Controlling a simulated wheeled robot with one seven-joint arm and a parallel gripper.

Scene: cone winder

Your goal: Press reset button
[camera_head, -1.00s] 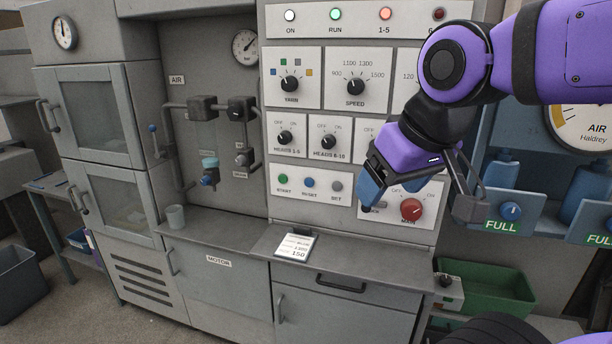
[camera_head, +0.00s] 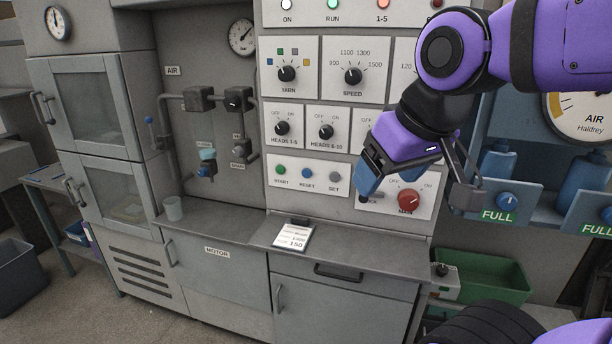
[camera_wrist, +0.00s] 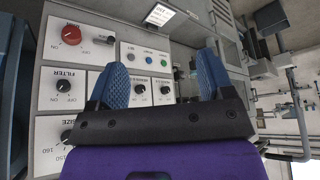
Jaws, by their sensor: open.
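The blue reset button (camera_head: 307,173), labelled RESET, sits on the white plate of the machine front, between the green START button (camera_head: 280,170) and the grey SET button (camera_head: 334,177). In the wrist view the reset button (camera_wrist: 148,57) shows upside down, beyond and between my fingers. My gripper (camera_head: 368,182) is to the right of the three-button plate, in front of the panel with the red MAIN knob. Its blue fingers are spread with nothing between them in the wrist view (camera_wrist: 163,82). It appears apart from the reset button.
The red MAIN knob (camera_head: 411,199) is close to my gripper. Below the panel, a grey ledge (camera_head: 365,257) juts out and bears a printed card (camera_head: 294,237). Blue bottle holders marked FULL (camera_head: 507,203) and a green bin (camera_head: 490,275) are at the right.

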